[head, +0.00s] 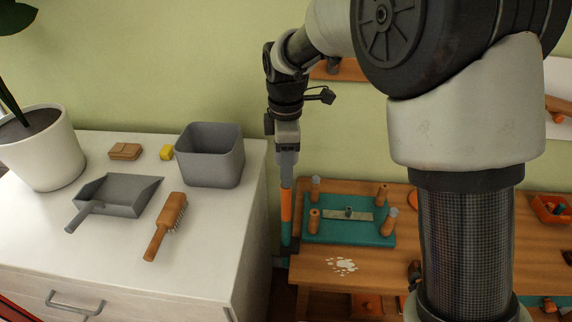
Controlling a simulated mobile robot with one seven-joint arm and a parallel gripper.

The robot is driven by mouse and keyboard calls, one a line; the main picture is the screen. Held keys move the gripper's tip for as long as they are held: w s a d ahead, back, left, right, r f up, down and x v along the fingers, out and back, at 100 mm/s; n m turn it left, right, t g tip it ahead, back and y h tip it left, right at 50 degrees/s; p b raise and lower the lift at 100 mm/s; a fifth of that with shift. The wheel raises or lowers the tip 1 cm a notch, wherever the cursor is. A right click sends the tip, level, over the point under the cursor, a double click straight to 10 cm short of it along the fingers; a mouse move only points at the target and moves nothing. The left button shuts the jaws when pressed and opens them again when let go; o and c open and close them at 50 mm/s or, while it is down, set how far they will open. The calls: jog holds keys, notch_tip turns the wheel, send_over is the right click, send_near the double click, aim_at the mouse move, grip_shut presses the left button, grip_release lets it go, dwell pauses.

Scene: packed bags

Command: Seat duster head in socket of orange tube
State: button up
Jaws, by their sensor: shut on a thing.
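My gripper (287,182) is at the gap between the white cabinet and the wooden bench, pointing down. It is shut on the top of an upright, slim orange tube (286,206). A teal length (286,236) continues straight below the orange part; I cannot tell whether it belongs to the tube or to a stand behind it. The lower end is close to the bench's left edge. I cannot make out a duster head or the tube's socket in this view.
The white cabinet (200,245) at left carries a grey bin (210,156), dustpan (117,193), wooden brush (166,226), yellow block (166,152) and potted plant (42,152). A teal board (350,232) with several wooden pegs lies on the bench (380,268). My arm hides the bench's middle.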

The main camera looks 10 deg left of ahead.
jog(key=shift+f+b, duration=0.7)
jog(key=shift+f, duration=0.6)
jog(key=o, duration=1.1)
notch_tip(320, 180, up, 18)
jog(key=shift+s+f+p, duration=0.1)
jog(key=shift+f+p, duration=0.15)
jog(key=shift+p, duration=0.35)
